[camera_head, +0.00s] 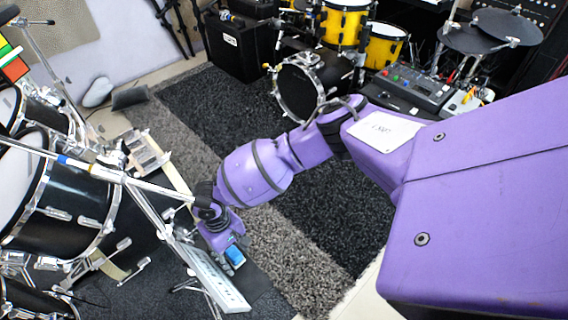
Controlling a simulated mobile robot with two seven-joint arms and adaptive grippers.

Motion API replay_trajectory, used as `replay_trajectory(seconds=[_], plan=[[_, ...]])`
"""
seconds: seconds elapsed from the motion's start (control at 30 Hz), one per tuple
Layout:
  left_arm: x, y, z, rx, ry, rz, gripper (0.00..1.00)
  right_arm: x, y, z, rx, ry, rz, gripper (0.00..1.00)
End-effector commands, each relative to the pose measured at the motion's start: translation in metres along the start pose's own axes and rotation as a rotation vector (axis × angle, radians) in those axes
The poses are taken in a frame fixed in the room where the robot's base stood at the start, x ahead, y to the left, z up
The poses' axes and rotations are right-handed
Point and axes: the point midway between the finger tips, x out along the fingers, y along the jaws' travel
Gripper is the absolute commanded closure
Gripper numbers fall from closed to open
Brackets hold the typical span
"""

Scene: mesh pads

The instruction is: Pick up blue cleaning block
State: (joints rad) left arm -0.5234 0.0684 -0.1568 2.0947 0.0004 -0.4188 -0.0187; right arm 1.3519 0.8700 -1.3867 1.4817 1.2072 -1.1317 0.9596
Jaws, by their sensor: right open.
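The blue cleaning block (235,257) is small and shows at the lower middle of the head view, right at the end of my right gripper. My purple right arm comes in from the right and reaches down and left. My right gripper (227,248) is open, with its fingers around or just beside the block. The gripper hides part of the block, and I cannot tell whether the fingers touch it. What the block rests on is also partly hidden. My left gripper is not in view.
A long grey panel (212,279) lies just left of the block. A metal stand rod (140,183) crosses close to my gripper. A black drum kit (65,205) fills the left. Yellow drums (343,25) and a mixer (415,88) stand at the back. Carpet (320,215) lies clear right of the gripper.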

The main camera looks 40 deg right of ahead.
Motion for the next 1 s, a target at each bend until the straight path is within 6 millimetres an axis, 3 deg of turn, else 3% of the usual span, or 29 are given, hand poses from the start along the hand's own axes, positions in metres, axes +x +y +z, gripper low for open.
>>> replay_trajectory(seconds=[0.07, 0.4, 0.77, 1.0], plan=[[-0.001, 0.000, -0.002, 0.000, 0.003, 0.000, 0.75, -0.002, -0.001, -0.002, -0.001, 0.003, 0.000, 0.53], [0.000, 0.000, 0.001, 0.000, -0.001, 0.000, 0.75, -0.002, 0.000, -0.001, -0.001, 0.003, 0.000, 0.97], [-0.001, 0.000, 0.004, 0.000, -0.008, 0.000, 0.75, -0.005, 0.002, 0.000, 0.000, 0.002, 0.000, 0.99], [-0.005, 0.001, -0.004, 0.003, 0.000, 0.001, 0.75, -0.032, 0.004, 0.004, -0.002, 0.003, -0.001, 0.99]])
